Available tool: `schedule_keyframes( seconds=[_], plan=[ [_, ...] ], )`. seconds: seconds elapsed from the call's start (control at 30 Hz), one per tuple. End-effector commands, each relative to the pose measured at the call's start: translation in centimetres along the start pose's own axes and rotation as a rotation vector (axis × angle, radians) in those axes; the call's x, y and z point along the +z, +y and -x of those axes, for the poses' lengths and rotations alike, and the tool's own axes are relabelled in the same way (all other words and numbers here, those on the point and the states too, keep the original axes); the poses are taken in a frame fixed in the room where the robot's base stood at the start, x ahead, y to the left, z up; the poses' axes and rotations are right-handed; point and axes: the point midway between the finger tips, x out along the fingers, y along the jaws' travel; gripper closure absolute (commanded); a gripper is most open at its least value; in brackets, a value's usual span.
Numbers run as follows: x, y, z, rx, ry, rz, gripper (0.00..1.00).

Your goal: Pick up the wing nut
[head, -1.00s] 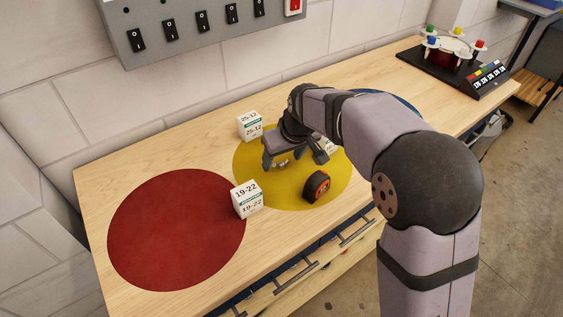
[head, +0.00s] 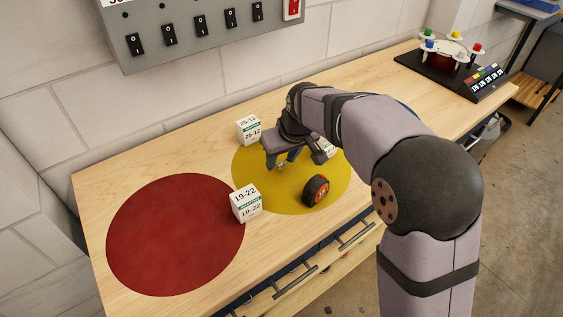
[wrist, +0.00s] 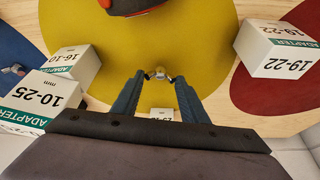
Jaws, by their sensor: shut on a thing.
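The wing nut is a small metal piece; in the wrist view the wing nut (wrist: 159,75) sits between my two fingertips. In the head view the wing nut (head: 281,164) is a small grey spot under my gripper, over the yellow disc (head: 250,175). My gripper (head: 284,162) points down and is shut on the nut; in the wrist view my gripper (wrist: 158,78) shows a fingertip on each side of it. I cannot tell how far the nut is above the surface.
An orange-and-black round object (head: 315,190) is on the yellow disc, in front of my gripper. White adapter boxes stand around: 25-12 (head: 248,130), 19-22 (head: 246,203), 16-10 (wrist: 75,66) and 10-25 (wrist: 45,94).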

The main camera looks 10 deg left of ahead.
Motion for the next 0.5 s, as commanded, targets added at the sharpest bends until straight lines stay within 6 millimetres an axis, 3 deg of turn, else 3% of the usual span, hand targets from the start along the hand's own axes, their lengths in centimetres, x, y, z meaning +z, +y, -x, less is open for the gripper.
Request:
schedule_keyframes(
  seconds=[0.3,0.5],
  plan=[
    [-2.2,0.0,5.0,0.001,0.006,-0.001,0.81],
    [-3.1,0.0,7.2,0.0,0.003,0.0,0.81]
  ],
)
